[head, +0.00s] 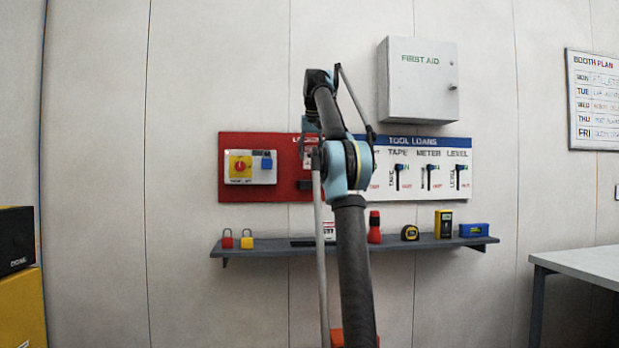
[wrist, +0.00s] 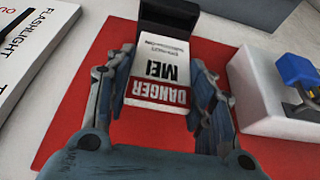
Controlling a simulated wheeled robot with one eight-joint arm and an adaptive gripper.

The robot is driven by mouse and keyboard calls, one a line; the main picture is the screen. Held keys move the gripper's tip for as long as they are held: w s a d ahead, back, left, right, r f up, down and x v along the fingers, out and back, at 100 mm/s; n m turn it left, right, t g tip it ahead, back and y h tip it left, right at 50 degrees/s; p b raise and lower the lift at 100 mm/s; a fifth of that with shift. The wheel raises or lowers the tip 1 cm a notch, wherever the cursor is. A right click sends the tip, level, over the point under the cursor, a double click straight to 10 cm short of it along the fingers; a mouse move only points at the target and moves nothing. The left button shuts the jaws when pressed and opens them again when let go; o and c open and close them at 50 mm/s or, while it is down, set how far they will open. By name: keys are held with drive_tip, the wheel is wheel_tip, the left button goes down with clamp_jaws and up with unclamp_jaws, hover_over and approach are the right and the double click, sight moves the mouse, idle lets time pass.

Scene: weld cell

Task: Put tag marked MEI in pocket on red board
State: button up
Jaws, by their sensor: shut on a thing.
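The tag marked MEI (wrist: 162,68), white with a red DANGER band, is between the fingers of my gripper (wrist: 165,98), which is shut on it. Its lettering is upside down in the wrist view. The black pocket (wrist: 168,17) on the red board (wrist: 70,135) is just beyond the tag's far end. I cannot tell whether that end is inside the pocket or in front of it. In the head view the red board (head: 245,192) is on the wall, and the pocket (head: 304,185) is partly hidden by my arm.
A light switch box with a blue padlock (wrist: 298,70) is beside the gripper. The white tool loans board (head: 425,184) adjoins the red board. A grey shelf (head: 270,250) below carries padlocks, tools and a white-and-red item (head: 329,230). A first aid cabinet (head: 418,82) hangs above.

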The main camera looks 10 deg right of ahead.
sight(311, 168)
drive_tip(key=shift+s+f, duration=0.1)
drive_tip(key=shift+f, duration=3.7)
drive_tip(key=o, duration=1)
drive_tip(key=shift+c, duration=0.2)
drive_tip(key=v, duration=1.2)
drive_tip(key=shift+s, duration=0.1)
